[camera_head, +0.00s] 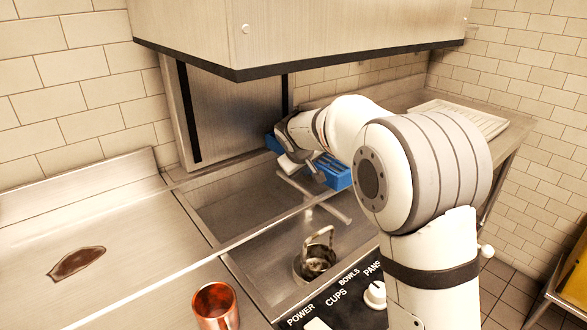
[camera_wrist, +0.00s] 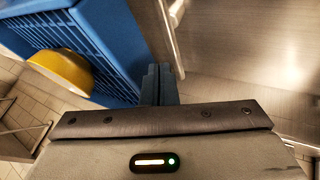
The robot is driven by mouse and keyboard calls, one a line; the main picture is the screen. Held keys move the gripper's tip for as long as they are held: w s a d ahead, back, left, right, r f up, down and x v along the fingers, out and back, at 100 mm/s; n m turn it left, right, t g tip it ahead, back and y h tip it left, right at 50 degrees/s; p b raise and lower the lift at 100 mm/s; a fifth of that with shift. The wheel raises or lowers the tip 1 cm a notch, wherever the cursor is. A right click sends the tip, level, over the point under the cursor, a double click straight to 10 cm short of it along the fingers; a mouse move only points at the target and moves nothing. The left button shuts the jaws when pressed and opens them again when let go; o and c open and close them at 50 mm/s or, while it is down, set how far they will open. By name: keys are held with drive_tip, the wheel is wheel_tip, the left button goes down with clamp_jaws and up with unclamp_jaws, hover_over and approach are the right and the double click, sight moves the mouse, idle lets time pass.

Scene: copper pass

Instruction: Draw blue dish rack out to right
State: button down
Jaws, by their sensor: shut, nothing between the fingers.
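The blue dish rack (camera_head: 336,174) is in the head view, at the machine's lower opening beneath the steel hood. My arm hides its middle, and a bit of blue shows left of my gripper. In the wrist view the slatted blue rack (camera_wrist: 100,25) fills the upper left. My gripper's fingers (camera_wrist: 158,80) are shut and empty, right beside the rack's right side wall. I cannot tell whether they touch it. In the head view my gripper (camera_head: 304,166) is over the rack area, its fingertips partly hidden.
A yellow bowl-like thing (camera_wrist: 62,70) overlaps the rack's edge in the wrist view. The steel hood (camera_head: 290,35) hangs above. A copper mug (camera_head: 215,305) stands at the front, near the labelled control panel (camera_head: 340,295). A ribbed drainboard (camera_head: 465,118) lies at the back right.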

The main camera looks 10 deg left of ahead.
drive_tip(key=shift+w+d, duration=0.3)
